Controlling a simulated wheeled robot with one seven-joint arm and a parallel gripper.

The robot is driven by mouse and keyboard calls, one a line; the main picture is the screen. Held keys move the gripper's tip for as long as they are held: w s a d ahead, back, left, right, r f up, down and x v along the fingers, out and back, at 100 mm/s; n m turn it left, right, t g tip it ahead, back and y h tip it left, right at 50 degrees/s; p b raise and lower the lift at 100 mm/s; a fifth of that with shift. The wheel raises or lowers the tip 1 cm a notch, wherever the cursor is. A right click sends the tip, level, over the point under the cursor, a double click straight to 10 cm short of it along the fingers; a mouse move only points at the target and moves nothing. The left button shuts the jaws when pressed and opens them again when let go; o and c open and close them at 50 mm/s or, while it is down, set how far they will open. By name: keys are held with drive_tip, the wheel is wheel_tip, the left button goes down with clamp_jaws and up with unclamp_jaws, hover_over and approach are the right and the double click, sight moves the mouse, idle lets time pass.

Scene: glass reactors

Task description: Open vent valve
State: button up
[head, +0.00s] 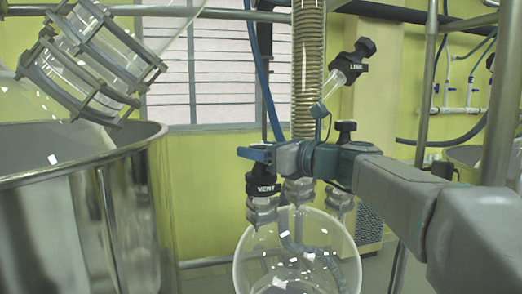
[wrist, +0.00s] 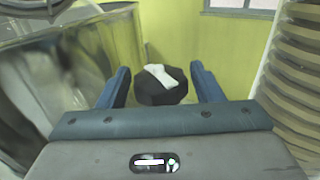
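The vent valve has a black knob marked VENT (head: 262,188). It stands upright on a glass neck above the clear round vessel (head: 255,262). My gripper (head: 253,153) is just above the knob in the head view, its blue fingers pointing left. In the wrist view, the knob (wrist: 150,97) with a white mark on top lies between the two fingers of my gripper (wrist: 160,74). The fingers are spread, with a gap to the knob on each side. Whether the fingertips reach down to the knob's height is hard to tell.
A second black valve marked LINK (head: 352,66) sits up and right of my gripper. A ribbed hose (head: 307,70) rises close behind my gripper; it also shows at the right in the wrist view (wrist: 290,85). A large steel pot (head: 75,215) stands at the left.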

drive_tip(key=v, duration=0.8)
idle(0.4)
